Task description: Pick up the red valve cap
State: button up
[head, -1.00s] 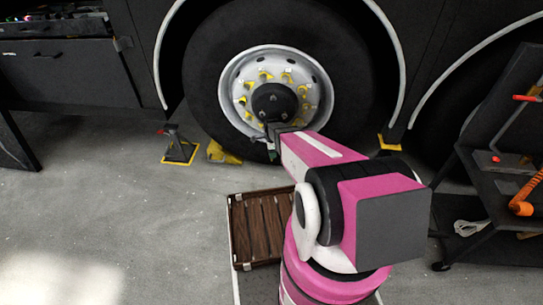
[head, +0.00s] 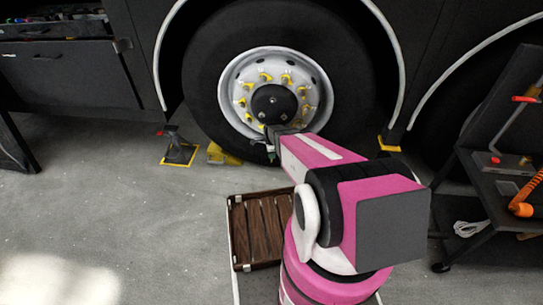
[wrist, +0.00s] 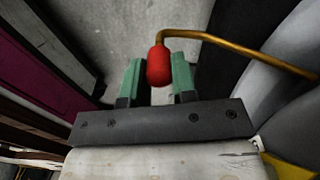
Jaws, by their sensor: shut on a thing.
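The red valve cap (wrist: 159,66) is a rounded red piece in the wrist view, at the end of a bent brass valve stem (wrist: 235,44). My gripper (wrist: 158,78) has its two green fingers on either side of the cap and is shut on it. The cap and the stem end meet with no gap that I can see. In the head view my gripper (head: 271,143) is low in front of the wheel (head: 240,92), below its dark hub. The cap cannot be made out there.
A brown slatted crate (head: 262,228) stands on the floor by my base. A yellow chock (head: 222,154) and a jack stand (head: 178,150) are left of the wheel. A dark tool cart (head: 490,190) stands at right. The floor at left is clear.

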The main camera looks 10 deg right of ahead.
jog(key=r, duration=0.4)
jog(key=shift+s+a, duration=0.1)
jog(key=shift+s, duration=0.1)
jog(key=s+a+r, duration=0.7)
jog(key=a+r, duration=0.1)
jog(key=r, duration=0.2)
jog(key=shift+a+r, duration=0.15)
jog(key=shift+a, duration=0.2)
